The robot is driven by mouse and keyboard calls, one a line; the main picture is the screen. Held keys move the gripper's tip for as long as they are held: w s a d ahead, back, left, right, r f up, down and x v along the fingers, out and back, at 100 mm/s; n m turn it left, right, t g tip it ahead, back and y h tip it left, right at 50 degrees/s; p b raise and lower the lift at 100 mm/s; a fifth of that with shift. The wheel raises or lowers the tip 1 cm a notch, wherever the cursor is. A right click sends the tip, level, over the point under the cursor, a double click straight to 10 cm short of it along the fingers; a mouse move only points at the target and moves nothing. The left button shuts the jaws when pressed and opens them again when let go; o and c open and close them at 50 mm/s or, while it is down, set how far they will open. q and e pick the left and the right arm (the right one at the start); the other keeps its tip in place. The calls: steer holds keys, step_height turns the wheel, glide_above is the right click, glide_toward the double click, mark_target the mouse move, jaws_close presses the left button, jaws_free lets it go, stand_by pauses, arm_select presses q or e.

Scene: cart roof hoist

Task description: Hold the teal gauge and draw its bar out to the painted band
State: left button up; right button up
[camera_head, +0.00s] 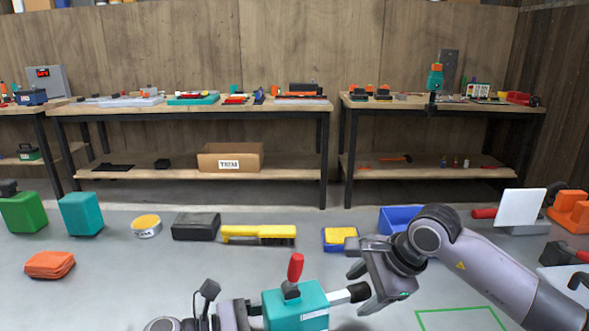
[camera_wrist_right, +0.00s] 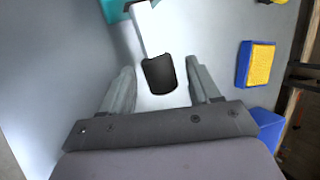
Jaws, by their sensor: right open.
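The teal gauge (camera_head: 297,306) is at the bottom centre of the head view, with a red knob on top and a pale label on its front. Its white bar (camera_head: 339,296) sticks out to the right and ends in a black tip (camera_wrist_right: 159,73). My left gripper (camera_head: 250,311) is at the gauge's left side and appears shut on it; its fingertips are mostly hidden. My right gripper (camera_head: 364,283) is open around the black tip. In the right wrist view the tip lies between the two fingers, with a gap on each side. I see no painted band on the bar.
Workbenches line the back wall.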

steer(key=c, duration=0.9)
steer(key=shift+d, duration=0.1)
